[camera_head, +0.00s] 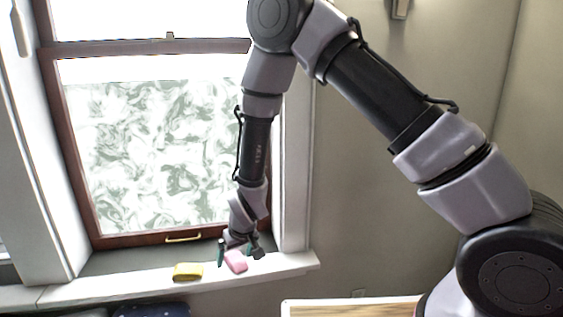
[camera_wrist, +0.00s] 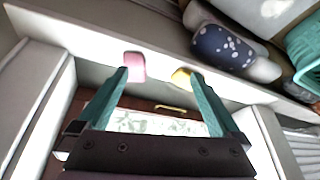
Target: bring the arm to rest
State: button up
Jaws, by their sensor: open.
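My arm reaches down to the window sill, and my gripper (camera_head: 239,253) is at its lower end. In the wrist view my gripper (camera_wrist: 158,75) has its two teal fingers spread wide apart, with nothing held between them. A pink block (camera_head: 236,261) lies on the sill right by the fingers; it also shows in the wrist view (camera_wrist: 135,66) beside the left fingertip. I cannot tell whether a finger touches it.
A yellow block (camera_head: 188,271) lies on the white sill (camera_head: 290,264) to the left. The window (camera_head: 150,150) stands behind my forearm. Below are a dark spotted cushion (camera_wrist: 222,47) and a teal basket (camera_wrist: 303,50). A wooden tabletop (camera_head: 350,308) is at the lower right.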

jog(key=w+d+r+m, duration=0.2)
jog(key=d+r, duration=0.4)
jog(key=r, duration=0.3)
jog(key=w+d+r+m+t, duration=0.1)
jog(key=w+d+r, duration=0.1)
jog(key=d+r, duration=0.5)
jog(key=w+d+r+m, duration=0.2)
jog(key=w+d+r, duration=0.15)
jog(key=r, duration=0.85)
jog(key=s+d+r+m+t, duration=0.1)
jog(key=s+d+r, duration=0.2)
jog(key=d+r, duration=0.25)
jog(key=s+d+r+m, duration=0.2)
jog(key=s+d+r, duration=0.25)
jog(key=d, duration=0.25)
jog(key=s+d+r+m+t, duration=0.1)
jog(key=s+d+r+m, duration=0.1)
jog(key=s+d+r, duration=0.4)
jog(key=s+d, duration=0.3)
jog(key=s, duration=0.1)
jog(key=shift+s+m+t+h, duration=0.3)
jog(key=shift+h, duration=0.1)
